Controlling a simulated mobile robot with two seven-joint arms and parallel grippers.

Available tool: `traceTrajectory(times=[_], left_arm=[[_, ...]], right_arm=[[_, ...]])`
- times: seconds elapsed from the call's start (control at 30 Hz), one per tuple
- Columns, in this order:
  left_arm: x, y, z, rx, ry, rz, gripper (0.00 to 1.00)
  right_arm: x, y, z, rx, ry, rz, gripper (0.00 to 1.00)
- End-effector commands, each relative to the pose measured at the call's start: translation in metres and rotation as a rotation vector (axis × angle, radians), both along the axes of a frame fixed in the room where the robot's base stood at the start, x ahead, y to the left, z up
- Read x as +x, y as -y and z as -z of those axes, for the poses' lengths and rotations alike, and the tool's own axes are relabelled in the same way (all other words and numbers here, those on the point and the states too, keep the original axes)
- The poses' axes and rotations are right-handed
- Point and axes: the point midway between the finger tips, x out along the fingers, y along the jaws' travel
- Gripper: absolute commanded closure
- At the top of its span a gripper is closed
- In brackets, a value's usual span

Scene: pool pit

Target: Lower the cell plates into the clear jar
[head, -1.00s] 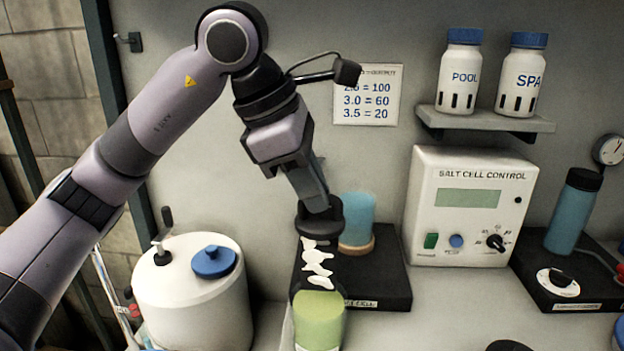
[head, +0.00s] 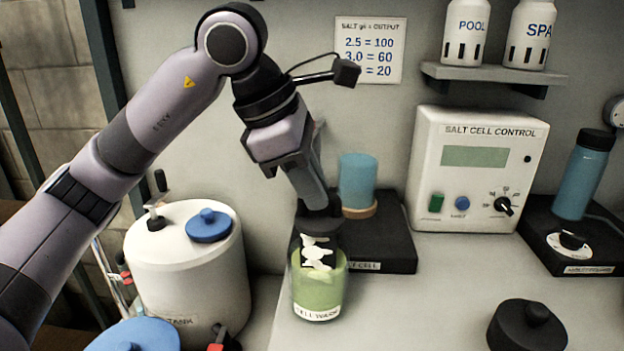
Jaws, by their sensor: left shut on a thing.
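The clear jar (head: 318,291) holds green liquid and carries a label that reads "CELL WASH". It stands on the bench below my left gripper (head: 319,208). My left gripper points down and is shut on the dark top of the cell plates (head: 317,254). The plates show white crusted patches, and their lower part is inside the jar. How far down they reach in the liquid is hard to tell. My right gripper is not in view.
A black stand (head: 392,240) with a blue cylinder (head: 357,182) is behind the jar. A white tank (head: 188,268) with a blue cap stands left. The salt cell control box (head: 473,172) is right. A black knobbed lid (head: 526,326) lies front right.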

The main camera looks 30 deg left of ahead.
Motion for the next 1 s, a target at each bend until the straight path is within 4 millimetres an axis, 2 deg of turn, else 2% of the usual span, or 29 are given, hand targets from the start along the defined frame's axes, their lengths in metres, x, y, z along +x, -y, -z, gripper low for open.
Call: traceTrajectory(times=[0.1, 0.5, 1.0], left_arm=[[0.000, 0.000, 0.013, -0.001, 0.001, 0.000, 1.00], [0.000, 0.000, 0.041, -0.001, 0.001, 0.000, 1.00], [0.000, 0.000, 0.046, -0.001, 0.001, 0.000, 1.00]], right_arm=[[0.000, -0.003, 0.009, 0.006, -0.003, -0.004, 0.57], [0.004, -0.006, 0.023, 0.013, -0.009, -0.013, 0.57], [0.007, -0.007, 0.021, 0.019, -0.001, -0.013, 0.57]])
